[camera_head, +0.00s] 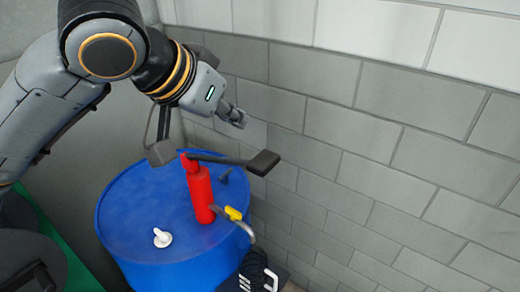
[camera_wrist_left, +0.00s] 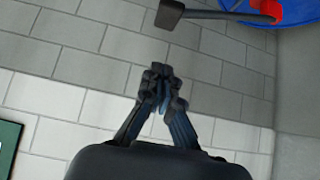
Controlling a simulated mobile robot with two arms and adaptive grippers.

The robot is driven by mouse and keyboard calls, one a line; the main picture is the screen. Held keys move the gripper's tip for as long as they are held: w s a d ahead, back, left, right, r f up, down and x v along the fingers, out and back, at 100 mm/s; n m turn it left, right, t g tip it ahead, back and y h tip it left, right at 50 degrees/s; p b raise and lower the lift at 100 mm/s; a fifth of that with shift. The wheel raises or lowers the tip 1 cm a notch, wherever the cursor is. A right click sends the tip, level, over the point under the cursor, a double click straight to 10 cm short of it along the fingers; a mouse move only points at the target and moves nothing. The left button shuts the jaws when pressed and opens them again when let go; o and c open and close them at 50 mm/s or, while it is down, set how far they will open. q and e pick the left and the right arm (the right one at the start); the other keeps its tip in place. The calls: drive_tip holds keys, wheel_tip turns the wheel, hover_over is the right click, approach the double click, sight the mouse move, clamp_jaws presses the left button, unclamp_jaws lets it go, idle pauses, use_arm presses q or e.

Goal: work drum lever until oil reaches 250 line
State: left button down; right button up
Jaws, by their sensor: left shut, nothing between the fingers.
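A blue drum (camera_head: 135,215) stands against the grey block wall with a red pump (camera_head: 201,190) upright on its top. The pump's dark lever (camera_head: 225,160) reaches right and ends in a flat black handle (camera_head: 264,162). The handle also shows at the top of the left wrist view (camera_wrist_left: 170,14). My left gripper (camera_head: 240,120) is shut and empty, above the handle and apart from it; its closed fingertips show in the left wrist view (camera_wrist_left: 159,78). A grey spout (camera_head: 240,228) with a yellow part (camera_head: 233,213) curves down past the drum's rim. No oil or 250 line is discernible.
A black object with pale marks (camera_head: 256,272) sits below the spout, cut off by the frame. The wall (camera_head: 350,130) stands close behind the gripper.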

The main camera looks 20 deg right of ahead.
use_arm(q)
drive_tip(key=shift+w+d+f, duration=0.1)
drive_tip(key=p, duration=0.3)
hover_over(268, 156)
drive_tip(key=s+a, duration=0.2)
drive_tip(key=a, duration=0.1)
drive_tip(key=f, duration=0.6)
drive_tip(key=shift+d+f, duration=0.15)
drive_tip(key=shift+d, duration=0.05)
drive_tip(key=f, duration=0.1)
drive_tip(key=f+p, duration=0.1)
drive_tip(key=f, duration=0.1)
drive_tip(key=shift+w+d+f+p, duration=0.15)
drive_tip(key=shift+d+f+p, duration=0.05)
drive_tip(key=shift+f+p, duration=0.1)
drive_tip(key=shift+a+f, duration=0.1)
drive_tip(key=shift+f, duration=0.45)
